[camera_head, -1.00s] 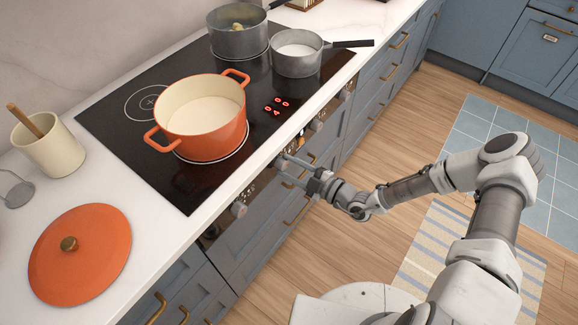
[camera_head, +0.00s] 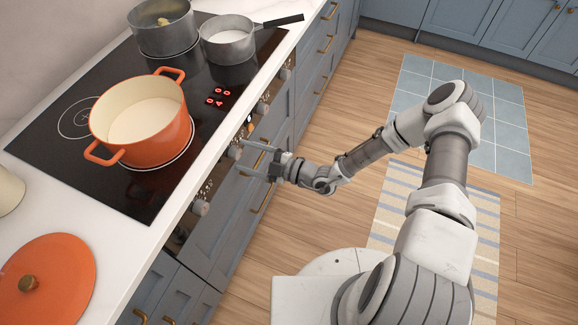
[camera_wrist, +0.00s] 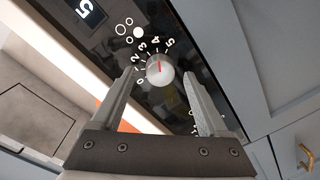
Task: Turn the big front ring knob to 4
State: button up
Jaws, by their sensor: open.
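The big front ring knob (camera_wrist: 160,72), round and pale with a red pointer line, is on the dark control panel in the wrist view. White numbers up to 5 curve around it, and its red line points up toward the 4. My gripper (camera_wrist: 161,82) is open, one finger on each side of the knob with visible gaps. In the head view my gripper (camera_head: 248,153) is at the panel beside the hob. The red hob display (camera_head: 218,97) shows a 4 at lower right and zeros elsewhere.
An orange pot (camera_head: 143,120) stands on the black hob (camera_head: 140,192). Two grey pans, one at the back (camera_head: 162,30) and one with a long handle (camera_head: 227,42), are behind it. Another knob (camera_head: 200,207) sits nearer on the panel. An orange lid (camera_head: 55,275) lies on the counter.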

jog(key=f+v, duration=0.1)
jog(key=v, duration=1.5)
jog(key=shift+r, duration=0.45)
jog(key=shift+d, duration=0.1)
